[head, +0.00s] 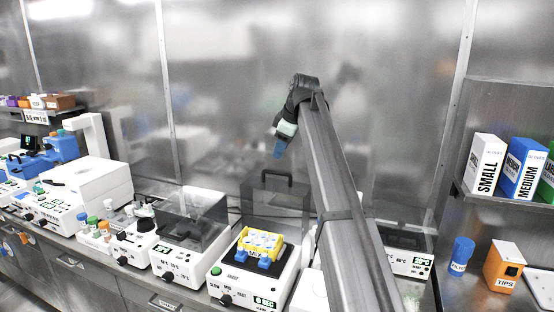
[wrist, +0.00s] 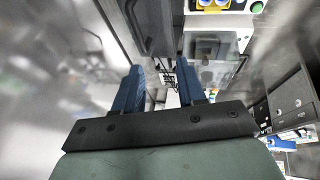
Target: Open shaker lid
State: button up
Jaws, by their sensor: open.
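The shaker (head: 255,275) is a white box with a green button, a dark knob and a "0 SEC" display. A yellow rack with blue clamps sits on its top. Its smoky transparent lid (head: 276,207) stands upright behind the rack, with a dark handle (head: 278,173) at its top edge, so the rack is uncovered. My gripper (head: 279,149) is above the lid and apart from it, with blue fingers pointing down. In the wrist view my gripper (wrist: 163,85) has its fingers spread with nothing between them. Part of the shaker (wrist: 215,6) shows at the top edge there.
A device with a smoky cover (head: 195,215) stands left of the shaker. My arm hides part of the bench to the right. A blue tub (head: 461,254) and an orange tips box (head: 503,266) stand at the right. A metal wall (head: 230,90) is behind.

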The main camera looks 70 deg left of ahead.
jog(key=shift+v, duration=1.7)
